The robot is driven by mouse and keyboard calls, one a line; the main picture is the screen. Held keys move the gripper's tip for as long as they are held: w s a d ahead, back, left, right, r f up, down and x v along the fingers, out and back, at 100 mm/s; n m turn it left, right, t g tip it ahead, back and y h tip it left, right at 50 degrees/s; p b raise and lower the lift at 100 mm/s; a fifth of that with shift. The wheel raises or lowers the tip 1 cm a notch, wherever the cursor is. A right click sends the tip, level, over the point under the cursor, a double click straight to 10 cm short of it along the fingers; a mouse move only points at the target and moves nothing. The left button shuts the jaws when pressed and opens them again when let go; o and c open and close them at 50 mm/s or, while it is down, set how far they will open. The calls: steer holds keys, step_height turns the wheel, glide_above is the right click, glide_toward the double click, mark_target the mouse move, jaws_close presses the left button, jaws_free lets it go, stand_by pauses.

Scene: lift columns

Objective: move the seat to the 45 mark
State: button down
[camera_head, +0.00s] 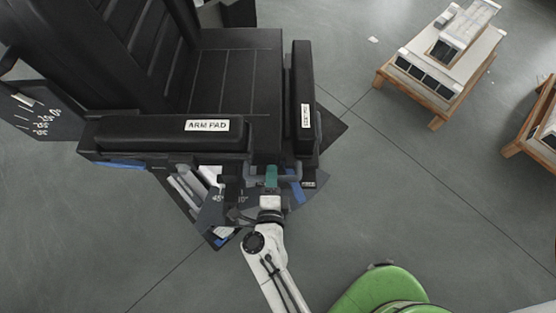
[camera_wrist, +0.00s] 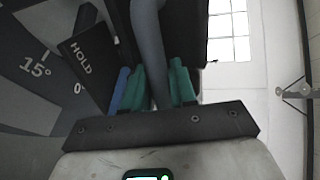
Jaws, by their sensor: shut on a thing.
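The black seat (camera_head: 235,75) with its backrest (camera_head: 150,50) fills the upper left of the head view. A dark dial plate (camera_head: 214,215) sits below its near side, with a 45° mark (camera_head: 217,198). In the wrist view the plate (camera_wrist: 30,90) shows a 15° mark (camera_wrist: 36,66), a 0 and a dark piece labelled HOLD (camera_wrist: 84,58). My gripper (camera_head: 271,178), with teal fingers, is at the near edge of the seat. In the wrist view my gripper (camera_wrist: 160,88) is shut on a grey-blue bar (camera_wrist: 148,40). Which mark the seat stands at is not clear.
Two arm pads (camera_head: 160,130) (camera_head: 303,95) flank the seat. A plate with angle marks (camera_head: 38,112) is at the far left. A wooden stand with a white top (camera_head: 445,55) is at upper right, another (camera_head: 540,125) at the right edge. The floor between is clear.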

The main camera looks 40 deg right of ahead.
steer(key=shift+w+a, duration=0.15)
steer(key=shift+a, duration=0.25)
steer(key=c, duration=1.1)
jaws_free()
steer(key=shift+o, duration=0.2)
steer(key=b+v, duration=0.2)
steer(key=v, duration=0.8)
steer(key=shift+s+a, duration=0.2)
steer(key=shift+s, duration=0.15)
